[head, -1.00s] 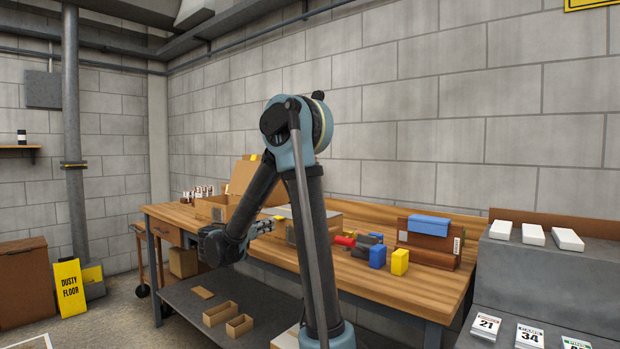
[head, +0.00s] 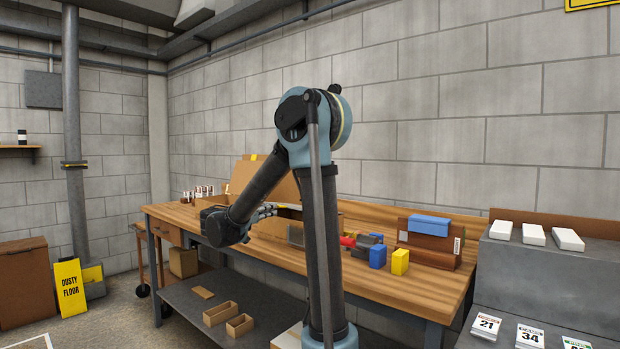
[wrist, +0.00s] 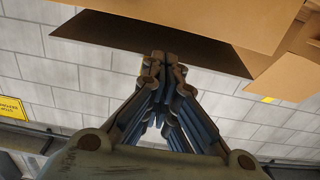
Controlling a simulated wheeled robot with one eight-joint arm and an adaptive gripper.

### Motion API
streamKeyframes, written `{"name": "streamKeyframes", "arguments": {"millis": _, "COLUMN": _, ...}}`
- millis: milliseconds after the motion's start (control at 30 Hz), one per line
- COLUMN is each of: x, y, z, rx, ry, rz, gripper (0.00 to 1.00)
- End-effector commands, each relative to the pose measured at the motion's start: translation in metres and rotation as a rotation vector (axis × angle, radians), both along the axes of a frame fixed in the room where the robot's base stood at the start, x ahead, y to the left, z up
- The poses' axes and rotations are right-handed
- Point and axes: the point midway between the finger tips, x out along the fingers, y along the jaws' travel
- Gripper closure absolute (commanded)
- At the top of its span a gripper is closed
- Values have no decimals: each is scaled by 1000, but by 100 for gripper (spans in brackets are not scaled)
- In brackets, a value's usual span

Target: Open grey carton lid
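The carton with a grey front patch (head: 296,236) stands on the workbench, partly hidden behind my arm. A brown cardboard panel (head: 282,188) stands tilted up behind my gripper; it looks like this carton's raised lid, though it overlaps the open carton to its left. My gripper (head: 268,211) is at the carton's left side, below that panel. In the wrist view, my fingertips (wrist: 165,60) are together, with nothing seen between them, close to a dark brown cardboard face (wrist: 140,45). I cannot tell whether they touch it.
An open carton (head: 212,202) and small bottles (head: 198,191) are at the bench's left. A blue block (head: 377,256), yellow block (head: 400,262) and brown box with a blue case (head: 430,225) are to the right. Small open boxes (head: 220,313) lie on the lower shelf.

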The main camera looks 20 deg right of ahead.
Motion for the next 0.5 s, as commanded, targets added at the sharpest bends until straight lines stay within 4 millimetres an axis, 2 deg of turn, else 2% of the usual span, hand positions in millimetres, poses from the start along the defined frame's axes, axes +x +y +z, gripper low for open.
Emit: {"name": "streamKeyframes", "arguments": {"millis": 500, "x": 4, "y": -5, "z": 29, "rx": 0, "ry": 0, "rz": 0, "gripper": 100}}
